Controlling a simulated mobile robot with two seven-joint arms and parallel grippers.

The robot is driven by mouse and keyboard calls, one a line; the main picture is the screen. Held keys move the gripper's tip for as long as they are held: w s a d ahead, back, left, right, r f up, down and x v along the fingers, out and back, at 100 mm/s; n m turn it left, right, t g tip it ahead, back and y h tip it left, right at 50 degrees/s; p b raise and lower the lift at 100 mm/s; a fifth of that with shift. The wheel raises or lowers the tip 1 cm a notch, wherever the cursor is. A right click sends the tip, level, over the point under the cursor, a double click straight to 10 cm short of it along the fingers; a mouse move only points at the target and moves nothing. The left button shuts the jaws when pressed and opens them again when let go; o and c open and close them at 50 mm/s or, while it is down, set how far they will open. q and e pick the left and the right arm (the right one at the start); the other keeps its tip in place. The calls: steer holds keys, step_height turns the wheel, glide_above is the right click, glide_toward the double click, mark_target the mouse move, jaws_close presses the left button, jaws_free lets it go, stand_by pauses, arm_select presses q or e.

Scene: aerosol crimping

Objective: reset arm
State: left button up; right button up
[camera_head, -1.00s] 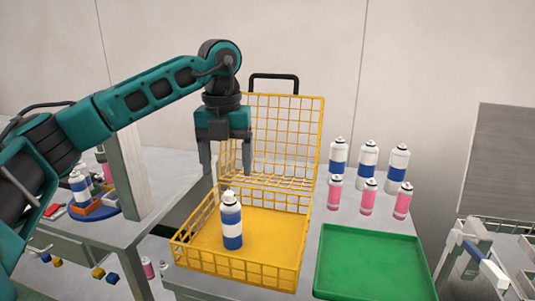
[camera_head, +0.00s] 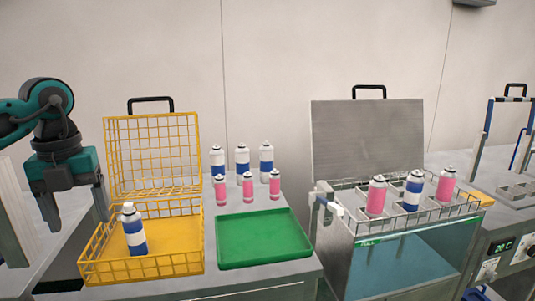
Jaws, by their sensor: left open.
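My left gripper (camera_head: 78,208) is open and empty at the left of the head view, pointing down. It hangs just left of the yellow wire basket (camera_head: 187,265), apart from the can in it. The basket's mesh lid stands open at the back. One white and blue spray can (camera_head: 134,232) stands upright inside the basket. My right gripper is not in view.
A green tray (camera_head: 263,240) lies empty right of the basket. Behind it stand white and blue cans (camera_head: 242,160) and pink cans (camera_head: 248,187). Further right, a water bath (camera_head: 410,262) with its lid (camera_head: 368,140) raised holds three cans in a rack.

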arm_select(q)
steer(key=s+d+f+m+g+h, duration=0.1)
steer(key=d+f+m+h, duration=0.35)
steer(key=d, duration=0.85)
steer(key=s+d+f+n+t+h+p, duration=0.1)
steer(key=s+d+n+t+h, duration=0.15)
steer(key=d+h, duration=0.6)
steer(key=s+d+f+n+t+h, duration=0.1)
steer(key=s+d+n+h, duration=0.15)
steer(key=d+h, duration=0.6)
steer(key=w+a+f+n+t+y, duration=0.1)
steer(key=a+f+n+t+y, duration=0.2)
steer(key=f+n+t+y, duration=0.5)
steer(key=w+a+f+n+t+y, duration=0.1)
steer(key=a+f+n+t+y, duration=0.25)
steer(key=n+t, duration=0.6)
steer(key=s+a+f+n+g+y, duration=0.4)
steer(key=s+f+n, duration=0.1)
steer(key=f, duration=0.3)
steer(key=s+a+f+n+g+y+p, duration=0.1)
steer(key=s+a+f+n+g+y, duration=0.3)
steer(key=s+f, duration=0.4)
steer(key=shift+s+f+n+g, duration=0.2)
steer(key=shift+f+n+g, duration=0.3)
steer(key=shift+n+g, duration=0.15)
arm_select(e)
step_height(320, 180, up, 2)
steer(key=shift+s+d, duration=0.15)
